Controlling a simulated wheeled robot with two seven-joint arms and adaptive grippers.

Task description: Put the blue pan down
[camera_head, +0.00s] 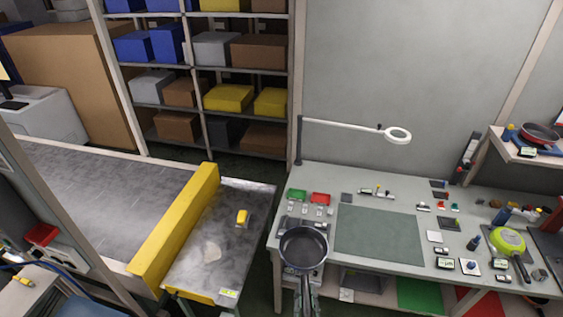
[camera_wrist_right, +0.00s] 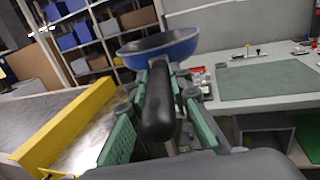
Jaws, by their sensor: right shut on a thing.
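The blue pan (camera_head: 303,247) has a dark inside and a black handle. Its blue outer side shows in the right wrist view (camera_wrist_right: 162,56). My right gripper (camera_head: 305,292) is shut on the handle (camera_wrist_right: 158,100), with its green fingers on either side of it. The pan appears held up over the left end of the workbench (camera_head: 350,180); the head view does not show its exact height. My left gripper is not in view.
A green mat (camera_head: 379,233) lies on the bench beside the pan. A green pan (camera_head: 508,242) is at the right, and a red pan (camera_head: 540,132) sits on a shelf. A metal table (camera_head: 235,220) with a yellow barrier (camera_head: 178,224) ends the conveyor (camera_head: 90,190) at left.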

